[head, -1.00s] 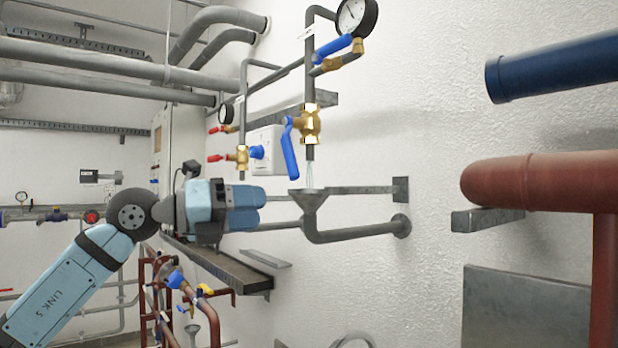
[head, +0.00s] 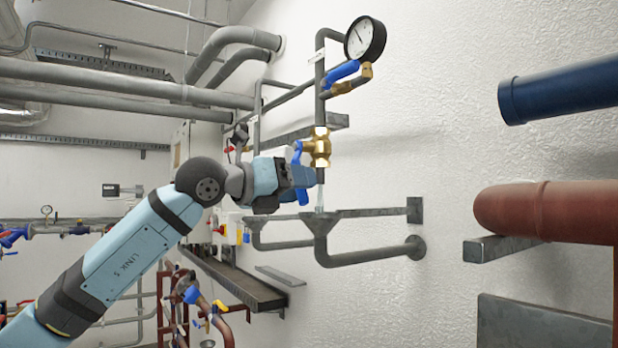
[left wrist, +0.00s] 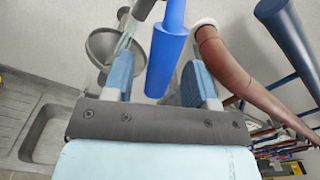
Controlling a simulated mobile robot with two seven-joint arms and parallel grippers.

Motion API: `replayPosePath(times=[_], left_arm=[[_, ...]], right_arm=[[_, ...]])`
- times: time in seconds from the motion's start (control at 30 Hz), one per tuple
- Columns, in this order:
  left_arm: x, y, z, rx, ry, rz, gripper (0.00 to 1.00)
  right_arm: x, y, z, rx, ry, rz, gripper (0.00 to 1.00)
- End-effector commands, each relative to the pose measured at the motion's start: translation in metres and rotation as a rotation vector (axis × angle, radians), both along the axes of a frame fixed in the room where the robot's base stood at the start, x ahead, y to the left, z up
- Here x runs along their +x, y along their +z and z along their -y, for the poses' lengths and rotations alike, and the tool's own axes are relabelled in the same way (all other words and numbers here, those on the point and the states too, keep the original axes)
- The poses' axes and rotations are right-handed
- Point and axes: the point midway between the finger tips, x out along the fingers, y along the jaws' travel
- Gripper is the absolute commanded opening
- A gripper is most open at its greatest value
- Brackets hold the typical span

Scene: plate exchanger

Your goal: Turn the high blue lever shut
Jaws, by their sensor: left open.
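A blue lever (head: 297,152) sits on a brass valve (head: 317,147) in the vertical grey pipe below the gauge. It hangs downward; its lower part is hidden by my left gripper (head: 306,184) in the head view. In the left wrist view the blue lever (left wrist: 167,55) lies between the two open fingers of my left gripper (left wrist: 158,66), with a gap visible on each side. A thin stream (head: 319,197) runs from the pipe into a grey funnel (head: 320,222). A second blue lever (head: 341,72) is higher, by the gauge. My right gripper is not in view.
A pressure gauge (head: 366,39) tops the pipe. A grey shelf (head: 235,277) juts from the wall at lower left. A blue pipe (head: 560,90) and a red pipe (head: 545,208) stick out at right. The wall between is clear.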

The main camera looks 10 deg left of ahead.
Motion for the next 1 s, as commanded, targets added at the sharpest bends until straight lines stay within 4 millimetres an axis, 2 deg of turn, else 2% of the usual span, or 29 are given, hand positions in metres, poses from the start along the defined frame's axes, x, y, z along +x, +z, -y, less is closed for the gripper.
replayPosePath(times=[0.2,0.57,0.7,0.8,1.0], left_arm=[[0.017,0.001,0.017,-0.001,0.0,-0.001,0.52],[0.02,0.0,0.02,-0.001,0.0,0.001,0.52],[0.02,0.0,0.02,-0.001,0.0,0.001,0.2],[0.02,0.0,0.02,-0.001,0.0,0.001,0.0],[0.02,-0.001,0.02,-0.004,0.0,-0.003,0.0]], right_arm=[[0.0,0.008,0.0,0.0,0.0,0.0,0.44],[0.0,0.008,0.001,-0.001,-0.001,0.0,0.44],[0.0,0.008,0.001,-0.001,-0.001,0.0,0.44],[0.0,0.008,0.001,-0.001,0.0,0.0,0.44],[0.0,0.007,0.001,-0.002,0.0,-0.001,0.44]])
